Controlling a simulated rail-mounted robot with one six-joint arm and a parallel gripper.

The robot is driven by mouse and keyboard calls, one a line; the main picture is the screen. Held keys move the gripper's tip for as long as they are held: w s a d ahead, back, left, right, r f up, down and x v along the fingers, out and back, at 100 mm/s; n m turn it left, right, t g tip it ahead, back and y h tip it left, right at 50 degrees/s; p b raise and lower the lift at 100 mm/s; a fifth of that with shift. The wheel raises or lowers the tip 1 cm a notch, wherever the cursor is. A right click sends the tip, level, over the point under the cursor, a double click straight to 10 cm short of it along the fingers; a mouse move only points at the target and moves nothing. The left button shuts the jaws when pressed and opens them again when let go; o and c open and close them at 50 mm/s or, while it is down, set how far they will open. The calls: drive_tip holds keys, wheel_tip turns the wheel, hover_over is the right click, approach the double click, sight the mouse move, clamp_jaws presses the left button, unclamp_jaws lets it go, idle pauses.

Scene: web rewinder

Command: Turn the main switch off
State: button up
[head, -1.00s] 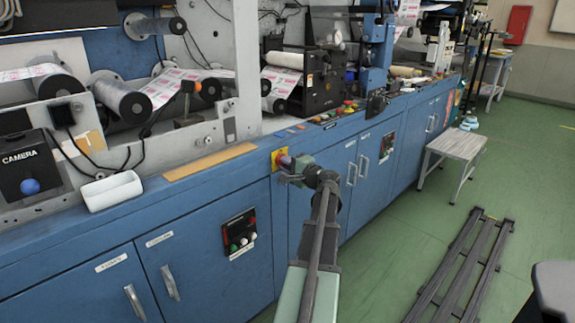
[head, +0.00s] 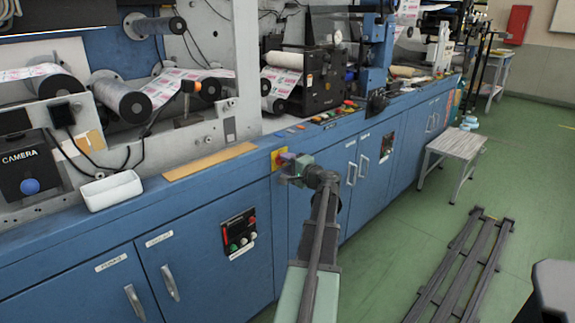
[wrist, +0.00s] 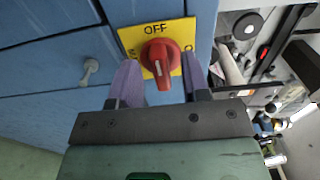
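The main switch is a red rotary knob (wrist: 160,58) on a yellow plate (wrist: 128,38) on the blue cabinet front. OFF is printed above the knob; lettering at the left and right is partly covered. The knob's handle stands roughly upright in the wrist view, with a pale mark near its lower end. My gripper (wrist: 159,60) is open, with one purple finger on each side of the knob and visible gaps between.
A small panel with buttons (head: 239,233) is on the cabinet door to the left. A white tray (head: 111,190) rests on the ledge. A stool (head: 455,147) and a rail frame (head: 462,265) are on the green floor to the right.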

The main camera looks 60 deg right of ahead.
drive_tip(key=v, duration=1)
drive_tip(key=shift+s, duration=0.4)
drive_tip(key=shift+a, duration=0.1)
